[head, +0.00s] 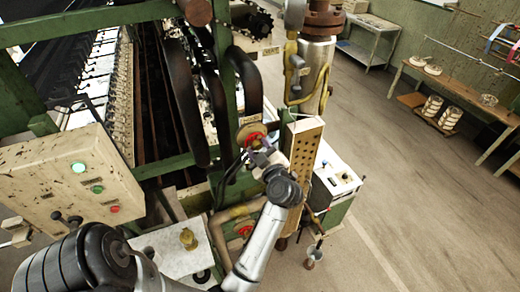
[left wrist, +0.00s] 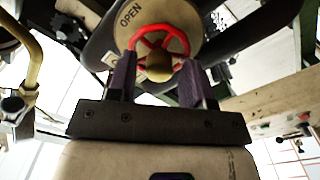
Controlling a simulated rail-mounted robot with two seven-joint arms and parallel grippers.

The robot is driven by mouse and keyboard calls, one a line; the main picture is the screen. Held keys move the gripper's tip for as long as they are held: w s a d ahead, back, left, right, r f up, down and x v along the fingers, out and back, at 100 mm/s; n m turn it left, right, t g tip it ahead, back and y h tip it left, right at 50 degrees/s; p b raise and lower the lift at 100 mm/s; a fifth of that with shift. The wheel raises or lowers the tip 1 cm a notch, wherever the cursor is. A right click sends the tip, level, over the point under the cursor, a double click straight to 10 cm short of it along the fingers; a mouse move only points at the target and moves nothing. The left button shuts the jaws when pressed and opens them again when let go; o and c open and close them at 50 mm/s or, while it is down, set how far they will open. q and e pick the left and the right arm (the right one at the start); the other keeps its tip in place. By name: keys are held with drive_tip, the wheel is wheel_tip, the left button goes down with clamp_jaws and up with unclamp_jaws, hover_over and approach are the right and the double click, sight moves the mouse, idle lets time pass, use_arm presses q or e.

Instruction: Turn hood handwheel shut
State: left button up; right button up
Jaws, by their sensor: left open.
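The hood handwheel, a red spoked ring with a brass hub, shows in the left wrist view (left wrist: 135,37) in front of a round beige plate (left wrist: 182,20) marked OPEN. In the head view the red wheel (head: 253,138) sits on the green machine frame, partly hidden by my gripper. My left gripper (head: 263,153) is right at the wheel. In the left wrist view its two fingers (left wrist: 156,68) are apart, one at each side of the wheel's lower part, with the hub between them. I cannot tell whether they touch the rim. My right gripper is not in view.
A second red wheel (head: 243,230) sits lower on the machine. Dark curved pipes (head: 215,95) and a perforated beige box (head: 304,150) flank the handwheel. A control box (head: 70,190) with lit buttons stands at left. Open floor (head: 420,180) lies to the right.

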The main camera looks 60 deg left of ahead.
sight(259, 148)
use_arm(q)
drive_tip(key=shift+d, duration=0.15)
drive_tip(key=shift+s+d, duration=0.1)
drive_tip(key=shift+d, duration=1.25)
drive_tip(key=shift+f+n+b, duration=0.15)
drive_tip(key=shift+n+b, duration=0.35)
drive_tip(key=n+b, duration=0.3)
drive_tip(key=n, duration=0.1)
drive_tip(key=n+b, duration=0.4)
drive_tip(key=n, duration=0.1)
drive_tip(key=n+b, duration=0.4)
drive_tip(key=shift+f+n, duration=0.3)
drive_tip(key=n+b, duration=1.3)
drive_tip(key=b, duration=0.2)
drive_tip(key=shift+r, duration=0.2)
drive_tip(key=shift+r+n+b, duration=0.25)
drive_tip(key=shift+n+b, duration=0.35)
drive_tip(key=shift+a, duration=1.5)
